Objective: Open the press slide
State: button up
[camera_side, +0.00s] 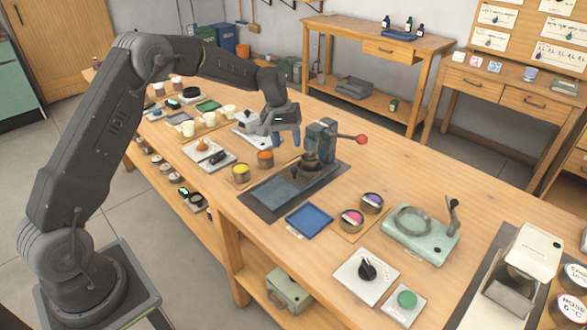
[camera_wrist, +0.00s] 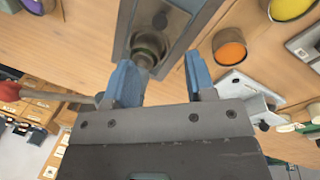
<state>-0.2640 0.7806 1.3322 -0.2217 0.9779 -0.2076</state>
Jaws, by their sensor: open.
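The press (camera_side: 320,134) is a grey-green metal unit with a lever ending in a red knob (camera_side: 361,139). It stands on a dark mat (camera_side: 262,206) near the middle of the bench. A long flat metal base (camera_side: 278,188) extends from its foot toward the front left; I cannot tell which part is the slide. My gripper (camera_side: 275,138) is above the bench, just left of the press, with its blue fingers pointing down. In the wrist view my gripper (camera_wrist: 162,80) is open and empty, with the press's round part (camera_wrist: 148,48) beyond the left finger. The red knob (camera_wrist: 9,91) shows at the left.
Yellow (camera_side: 241,173) and orange (camera_side: 265,159) pots stand left of the press. A blue tray (camera_side: 309,220) and pots of purple and pink (camera_side: 351,219) lie in front and to the right. A pale green device (camera_side: 421,235) is farther right. Bare wood lies behind the press.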

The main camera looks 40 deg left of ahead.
aim_at(293, 168)
jog(key=f, duration=0.3)
jog(key=d+f, duration=0.1)
jog(key=f, duration=0.2)
jog(key=w+f, duration=0.1)
jog(key=f, duration=0.3)
jog(key=shift+d, duration=0.3)
jog(key=shift+r, duration=0.1)
grip_shut()
